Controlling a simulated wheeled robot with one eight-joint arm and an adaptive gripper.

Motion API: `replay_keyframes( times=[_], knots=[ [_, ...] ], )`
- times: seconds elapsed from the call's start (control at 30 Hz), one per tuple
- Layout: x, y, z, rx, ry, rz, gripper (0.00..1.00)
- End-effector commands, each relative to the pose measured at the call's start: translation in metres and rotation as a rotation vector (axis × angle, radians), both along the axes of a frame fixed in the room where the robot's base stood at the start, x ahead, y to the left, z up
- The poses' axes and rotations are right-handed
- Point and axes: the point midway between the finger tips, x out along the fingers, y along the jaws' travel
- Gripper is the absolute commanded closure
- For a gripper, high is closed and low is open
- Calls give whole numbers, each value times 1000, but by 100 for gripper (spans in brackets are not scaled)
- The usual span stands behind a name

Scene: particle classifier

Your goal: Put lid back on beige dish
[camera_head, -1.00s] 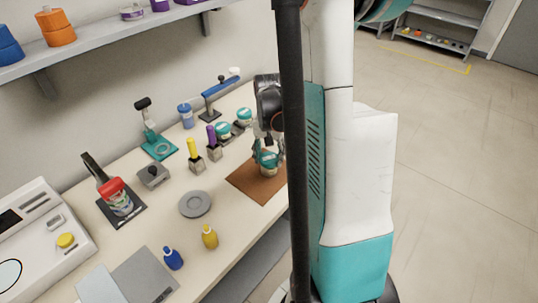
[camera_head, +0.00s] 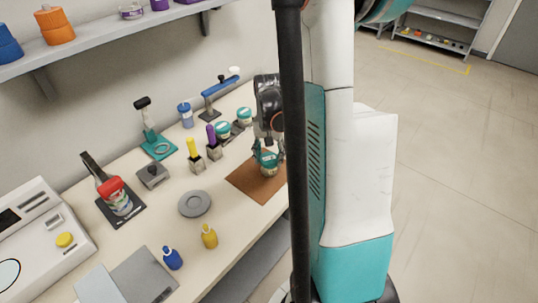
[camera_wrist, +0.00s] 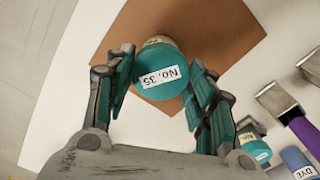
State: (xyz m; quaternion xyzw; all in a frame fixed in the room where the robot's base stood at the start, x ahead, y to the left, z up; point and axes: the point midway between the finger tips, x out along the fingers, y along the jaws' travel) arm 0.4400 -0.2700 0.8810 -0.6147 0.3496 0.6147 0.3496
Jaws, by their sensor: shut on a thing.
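The beige dish (camera_head: 268,171) stands on the brown mat at the right end of the bench in the head view. In the wrist view, part of its beige side (camera_wrist: 160,42) shows past the teal lid. The round teal lid (camera_wrist: 158,82), with a white label reading "No. 35", lies between my fingers. My gripper (camera_wrist: 158,88) is shut on the lid, one finger at each side. In the head view, my gripper (camera_head: 268,155) is at the lid, over the dish. Whether the lid is fully seated cannot be told; the lid hides the dish's rim.
The brown mat (camera_head: 245,183) has bare space around the dish. Two other teal-lidded dishes (camera_head: 222,130) (camera_head: 244,115) stand behind, left of my arm. Purple (camera_head: 212,138) and yellow-handled tools (camera_head: 193,150) stand in holders nearby. A grey round plate (camera_head: 195,203) lies left.

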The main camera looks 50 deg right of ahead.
Motion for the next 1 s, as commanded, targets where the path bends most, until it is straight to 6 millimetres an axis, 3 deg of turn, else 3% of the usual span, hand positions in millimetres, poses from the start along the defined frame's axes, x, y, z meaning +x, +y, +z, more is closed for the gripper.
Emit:
replay_keyframes(
  times=[0.6, 0.63, 0.7, 1.0],
  knots=[
    [0, 0, -7, 0, 0, 0, 70],
    [0, 0, -7, 0, 0, 0, 45],
    [0, 0, -7, 0, 0, 0, 30],
    [0, 0, -7, 0, 0, 0, 27]
  ],
)
